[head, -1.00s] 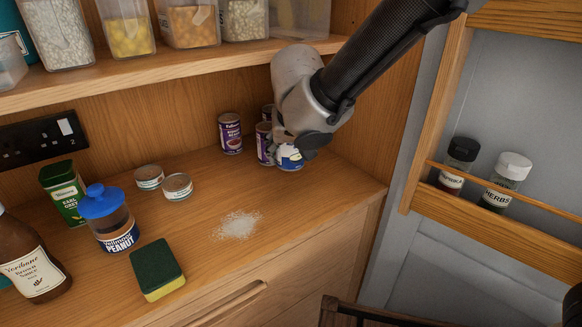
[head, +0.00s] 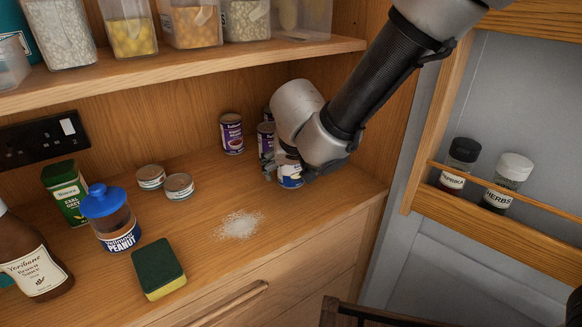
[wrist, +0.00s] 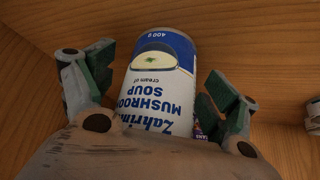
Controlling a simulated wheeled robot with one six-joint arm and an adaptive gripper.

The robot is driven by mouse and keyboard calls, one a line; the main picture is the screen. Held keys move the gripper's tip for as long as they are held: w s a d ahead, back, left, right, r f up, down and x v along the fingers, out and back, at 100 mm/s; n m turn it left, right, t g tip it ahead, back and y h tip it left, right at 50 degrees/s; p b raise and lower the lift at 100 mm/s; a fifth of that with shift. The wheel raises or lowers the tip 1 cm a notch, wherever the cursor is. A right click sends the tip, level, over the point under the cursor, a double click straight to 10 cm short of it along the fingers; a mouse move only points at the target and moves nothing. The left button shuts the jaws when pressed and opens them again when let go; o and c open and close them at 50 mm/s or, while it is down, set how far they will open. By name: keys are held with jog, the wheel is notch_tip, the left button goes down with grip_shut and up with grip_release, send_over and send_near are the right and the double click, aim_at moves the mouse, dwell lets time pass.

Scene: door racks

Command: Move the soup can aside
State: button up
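The soup can (head: 291,180), with a white and blue mushroom soup label, stands on the wooden counter at the right, its upper part hidden by my gripper. In the wrist view the soup can (wrist: 160,85) shows its label upside down between my two fingers. My gripper (head: 288,168) is at the can with a finger on either side. In the wrist view my gripper (wrist: 158,85) looks open, with small gaps between the can and both green-padded fingers.
Purple-labelled cans (head: 231,133) stand behind and left of the soup can, one (head: 266,140) close to it. White powder (head: 239,225) lies on the counter ahead. Two low tins (head: 179,186) and a sponge (head: 158,268) are left. The cabinet's right wall and shelf (head: 190,75) are near my arm.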

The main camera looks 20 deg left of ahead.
jog(key=shift+r, duration=0.15)
jog(key=shift+s+r, duration=0.15)
jog(key=shift+r, duration=0.15)
jog(key=v, duration=1.1)
jog(key=shift+s+r, duration=0.15)
